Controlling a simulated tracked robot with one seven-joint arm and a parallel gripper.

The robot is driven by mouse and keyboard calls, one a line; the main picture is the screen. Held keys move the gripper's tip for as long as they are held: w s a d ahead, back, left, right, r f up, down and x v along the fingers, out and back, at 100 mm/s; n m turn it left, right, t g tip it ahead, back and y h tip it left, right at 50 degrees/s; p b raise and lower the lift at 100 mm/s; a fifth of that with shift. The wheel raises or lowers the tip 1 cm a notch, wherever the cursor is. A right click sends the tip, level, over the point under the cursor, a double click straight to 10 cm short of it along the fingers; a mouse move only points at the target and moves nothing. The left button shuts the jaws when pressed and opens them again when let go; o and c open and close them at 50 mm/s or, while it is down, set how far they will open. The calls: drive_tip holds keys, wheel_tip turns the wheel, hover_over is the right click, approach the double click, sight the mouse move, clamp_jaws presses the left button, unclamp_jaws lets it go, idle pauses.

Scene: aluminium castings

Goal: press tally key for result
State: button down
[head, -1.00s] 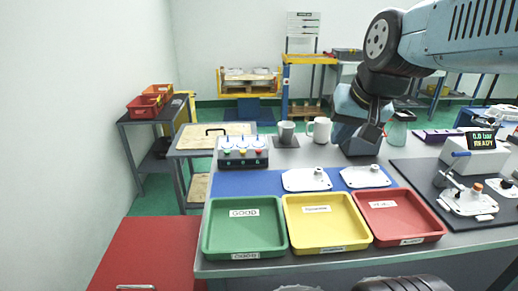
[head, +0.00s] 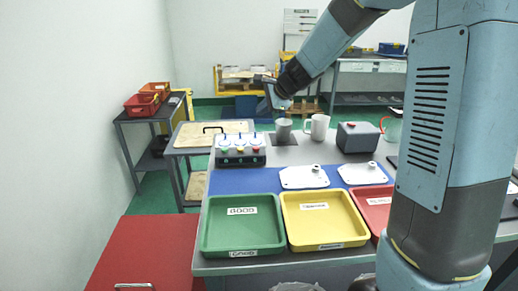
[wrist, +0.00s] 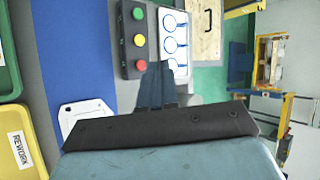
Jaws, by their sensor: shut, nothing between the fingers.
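The tally box (head: 240,152) is a dark box on the back left of the bench. It has a green key (head: 224,150), a yellow key (head: 240,150) and a red key (head: 256,150) in a row. In the wrist view the green key (wrist: 138,13), yellow key (wrist: 139,40) and red key (wrist: 141,66) run down the box. My gripper (head: 268,104) is shut and empty, above and to the right of the box in the head view. In the wrist view my gripper's fingertips (wrist: 156,68) appear beside the red key; their height above it is unclear.
Green (head: 243,225), yellow (head: 324,222) and red (head: 370,205) trays line the bench front. Two white castings (head: 304,177) (head: 362,174) lie on the blue mat (head: 260,183). A grey cup (head: 283,131), white mug (head: 318,127) and grey box (head: 357,138) stand behind.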

sight(257, 149)
drive_tip(key=w+a+f+m, duration=0.1)
drive_tip(key=w+f+m, duration=0.3)
drive_tip(key=w+f, duration=0.2)
drive_tip(key=shift+w+a+f, duration=0.15)
drive_tip(key=shift+w+a, duration=0.05)
drive_tip(key=shift+w, duration=0.25)
drive_tip(key=shift+f, duration=4.4)
drive_tip(key=shift+f, duration=0.85)
drive_tip(key=shift+r, duration=0.95)
drive_tip(key=shift+r, duration=2.5)
